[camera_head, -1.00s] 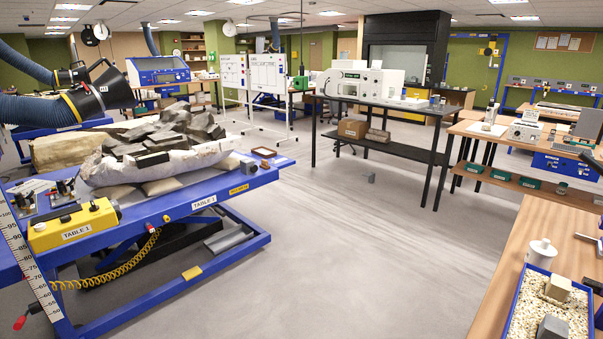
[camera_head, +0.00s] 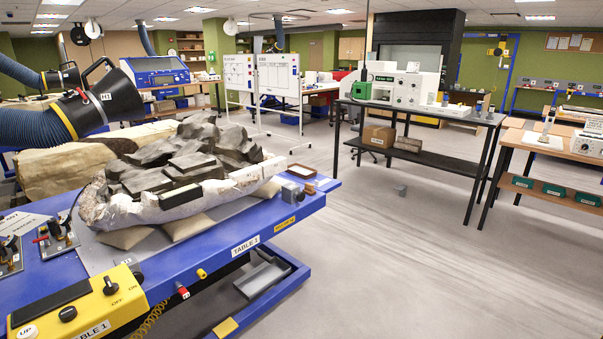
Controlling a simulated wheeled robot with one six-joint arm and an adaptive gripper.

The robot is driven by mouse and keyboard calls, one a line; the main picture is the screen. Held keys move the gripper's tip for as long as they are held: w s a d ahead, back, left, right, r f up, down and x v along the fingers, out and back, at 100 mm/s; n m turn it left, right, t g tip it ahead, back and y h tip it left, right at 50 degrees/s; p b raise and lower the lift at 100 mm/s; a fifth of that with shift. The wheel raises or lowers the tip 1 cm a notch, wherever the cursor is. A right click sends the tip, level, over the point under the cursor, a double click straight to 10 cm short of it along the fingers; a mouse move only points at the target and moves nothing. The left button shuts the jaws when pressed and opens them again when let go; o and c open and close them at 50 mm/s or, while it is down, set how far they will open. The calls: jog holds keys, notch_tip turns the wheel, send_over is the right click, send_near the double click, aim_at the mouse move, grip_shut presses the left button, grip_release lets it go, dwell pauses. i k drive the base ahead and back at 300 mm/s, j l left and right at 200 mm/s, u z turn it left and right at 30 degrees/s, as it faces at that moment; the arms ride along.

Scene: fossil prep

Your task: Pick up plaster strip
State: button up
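I cannot single out a plaster strip with certainty. A white plaster jacket (camera_head: 185,200) cradles a heap of grey rock slabs (camera_head: 180,160) on the blue table marked TABLE 1 (camera_head: 262,222). A small brown-rimmed tray (camera_head: 301,171) with a pale inside lies near the table's right end, behind a small grey block (camera_head: 291,192). My gripper is not in view.
A yellow control box (camera_head: 85,305) sits on the table's near edge. A black hose hood (camera_head: 105,100) hangs over its left side. A black-framed bench (camera_head: 440,115) with white instruments stands behind. Open floor (camera_head: 420,260) lies to the right.

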aim_at(318, 183)
jog(key=i+j, duration=0.15)
jog(key=i, duration=0.45)
jog(key=i+j, duration=0.15)
jog(key=i, duration=0.45)
jog(key=i+j, duration=0.15)
jog(key=i, duration=0.4)
jog(key=i+l, duration=0.2)
jog(key=i, duration=0.25)
jog(key=i+l, duration=0.2)
jog(key=i, duration=0.25)
jog(key=u, duration=0.05)
